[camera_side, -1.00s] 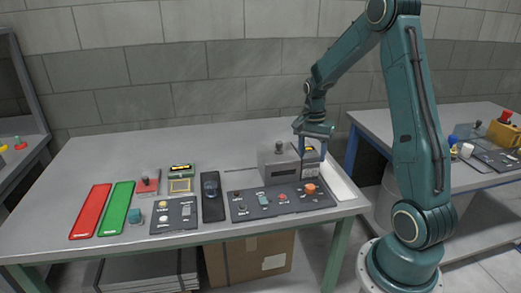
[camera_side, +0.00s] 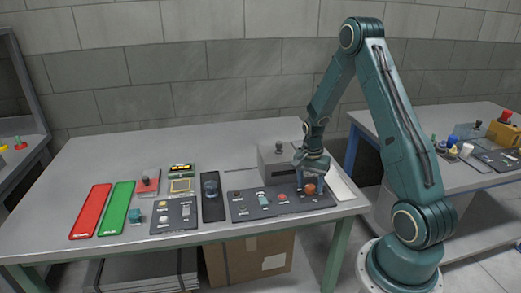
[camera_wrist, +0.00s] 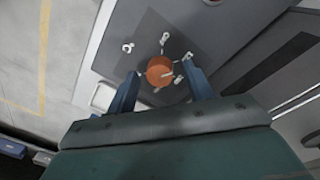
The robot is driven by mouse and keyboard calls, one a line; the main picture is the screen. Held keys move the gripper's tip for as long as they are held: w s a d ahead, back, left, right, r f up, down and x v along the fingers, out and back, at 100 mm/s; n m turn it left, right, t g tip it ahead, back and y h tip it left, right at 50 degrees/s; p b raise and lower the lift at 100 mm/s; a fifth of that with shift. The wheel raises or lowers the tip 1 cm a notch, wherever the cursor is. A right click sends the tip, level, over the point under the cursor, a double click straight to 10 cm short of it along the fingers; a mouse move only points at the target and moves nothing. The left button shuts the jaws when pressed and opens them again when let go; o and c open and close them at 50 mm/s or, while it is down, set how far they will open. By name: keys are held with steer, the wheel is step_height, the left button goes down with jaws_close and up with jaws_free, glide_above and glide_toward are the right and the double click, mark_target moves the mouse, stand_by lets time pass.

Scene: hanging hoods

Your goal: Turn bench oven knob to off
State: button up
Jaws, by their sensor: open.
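The orange-brown oven knob (camera_side: 310,188) sits at the right end of a dark control panel (camera_side: 246,206) on the bench. In the wrist view the knob (camera_wrist: 160,70) is round, with a pale pointer line on its face and white marks around it on the panel. My gripper (camera_side: 311,182) is directly over the knob, pointing down. In the wrist view my gripper (camera_wrist: 160,88) is open, with one blue finger on each side of the knob. I cannot tell whether the fingers touch it.
A grey box (camera_side: 276,163) with a dark knob on top stands right behind the panel, close to my gripper. A red button (camera_side: 282,197) and a teal switch (camera_side: 264,199) are left on the same panel. Red (camera_side: 91,211) and green (camera_side: 116,208) strips lie far left.

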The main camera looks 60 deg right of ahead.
steer(key=shift+f, duration=0.1)
steer(key=c, duration=1)
steer(key=shift+o, duration=0.2)
steer(key=shift+n, duration=0.3)
steer(key=n, duration=1.1)
steer(key=shift+h, duration=0.3)
steer(key=shift+n, duration=0.3)
steer(key=o, duration=1)
steer(key=shift+c, duration=0.2)
